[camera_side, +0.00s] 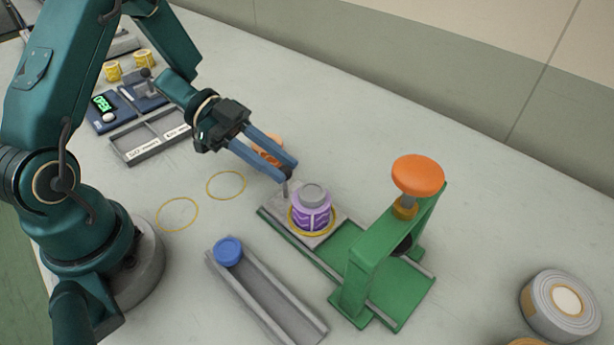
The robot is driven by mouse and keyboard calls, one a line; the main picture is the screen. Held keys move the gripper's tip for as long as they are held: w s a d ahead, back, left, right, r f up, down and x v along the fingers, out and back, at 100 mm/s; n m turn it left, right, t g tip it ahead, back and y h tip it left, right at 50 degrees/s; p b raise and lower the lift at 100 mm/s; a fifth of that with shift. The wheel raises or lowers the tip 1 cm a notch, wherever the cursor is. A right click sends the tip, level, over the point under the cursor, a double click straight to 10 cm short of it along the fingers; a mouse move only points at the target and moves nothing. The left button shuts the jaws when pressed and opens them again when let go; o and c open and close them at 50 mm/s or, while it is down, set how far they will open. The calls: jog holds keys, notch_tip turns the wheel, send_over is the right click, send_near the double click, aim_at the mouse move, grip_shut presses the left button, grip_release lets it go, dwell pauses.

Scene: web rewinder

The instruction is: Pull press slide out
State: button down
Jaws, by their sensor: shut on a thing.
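The press is a green frame (365,270) with an orange round knob (418,175) on top and a green base with rails. The grey press slide (325,236) sits on the rails at the left end, clear of the frame's arch. A purple patterned roll (311,213) with a grey cap stands upright on the slide, inside a yellow ring mark. My gripper (288,172) is at the slide's far left corner, its blue fingers shut on a small upright handle (285,188) of the slide. The fingers hide the handle's top.
A grey channel (265,300) with a blue cap (228,251) lies in front of the press. An orange object (268,149) is partly hidden behind my fingers. A labelled tray (150,138) and a box with a green display (103,103) stand back left. A tape roll (560,304) lies right.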

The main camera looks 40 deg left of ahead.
jog(key=c, duration=0.6)
grip_release()
jog(key=shift+a, duration=0.1)
jog(key=shift+c, duration=0.2)
jog(key=v, duration=0.5)
jog(key=shift+r, duration=0.1)
